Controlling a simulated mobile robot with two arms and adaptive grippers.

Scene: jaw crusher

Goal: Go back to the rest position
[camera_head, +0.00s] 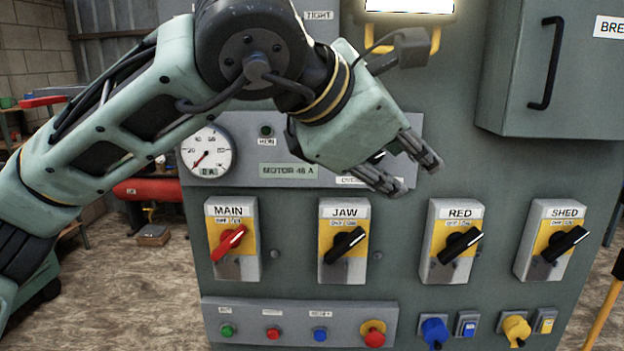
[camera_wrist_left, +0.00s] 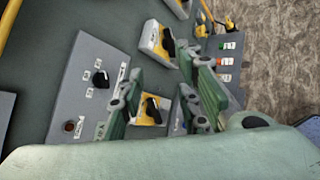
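My left arm comes in from the left in the head view. My left gripper (camera_head: 412,172) is in front of the grey-green control panel (camera_head: 400,285), above the JAW switch (camera_head: 343,240) and the RED switch (camera_head: 452,240). Its fingers are apart with nothing between them. In the left wrist view the same gripper (camera_wrist_left: 160,108) shows its spread fingers, with the panel beyond them. The MAIN switch (camera_head: 232,240) has a red handle; JAW, RED and the SHED switch (camera_head: 551,239) have black handles. My right gripper is in neither view.
A lower box (camera_head: 300,322) carries green, red and blue buttons and a red mushroom button. Blue and yellow plugs (camera_head: 434,333) stick out beside it. A grey cabinet (camera_head: 552,70) with a black handle juts out at upper right. Bare ground shows at lower left.

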